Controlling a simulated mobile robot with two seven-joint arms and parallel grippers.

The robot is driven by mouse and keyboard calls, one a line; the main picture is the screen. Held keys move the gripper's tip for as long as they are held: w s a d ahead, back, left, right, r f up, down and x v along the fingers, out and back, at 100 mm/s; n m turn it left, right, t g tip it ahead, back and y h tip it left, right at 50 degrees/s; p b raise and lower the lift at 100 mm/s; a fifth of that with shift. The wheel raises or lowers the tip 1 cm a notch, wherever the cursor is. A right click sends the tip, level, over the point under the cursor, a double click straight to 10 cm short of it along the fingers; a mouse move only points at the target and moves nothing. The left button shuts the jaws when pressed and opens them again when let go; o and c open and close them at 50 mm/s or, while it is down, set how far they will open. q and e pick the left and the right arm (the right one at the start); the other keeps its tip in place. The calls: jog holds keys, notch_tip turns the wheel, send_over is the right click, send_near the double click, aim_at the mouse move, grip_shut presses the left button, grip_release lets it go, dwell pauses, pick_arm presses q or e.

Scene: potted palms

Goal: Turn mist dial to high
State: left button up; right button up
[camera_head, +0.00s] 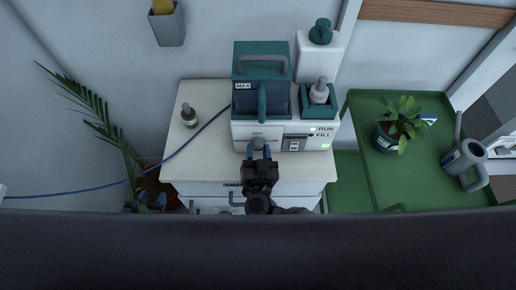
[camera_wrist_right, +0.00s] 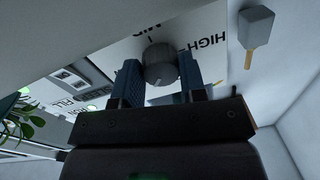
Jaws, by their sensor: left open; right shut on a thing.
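The mist dial (camera_head: 258,144) is a round grey knob on the front of a white and teal machine (camera_head: 270,132). In the right wrist view the dial (camera_wrist_right: 160,66) sits between the two blue fingers of my right gripper (camera_wrist_right: 160,80), which is shut on it. HIGH and MID labels show upside down around it, and a pale mark shows on its face. I cannot tell which label the mark points to. In the head view my right gripper (camera_head: 259,152) reaches the dial from the front.
The machine stands on a white cabinet (camera_head: 200,155). A small dropper bottle (camera_head: 189,115) stands at the cabinet's left, and a blue cable (camera_head: 100,192) runs left. A potted plant (camera_head: 388,137) and a grey watering can (camera_head: 464,160) stand on a green tray at right.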

jog(key=shift+f+m, duration=0.1)
jog(key=shift+m, duration=0.8)
jog(key=shift+m+b, duration=0.5)
jog(key=shift+m, duration=1.3)
jog(key=o, duration=0.9)
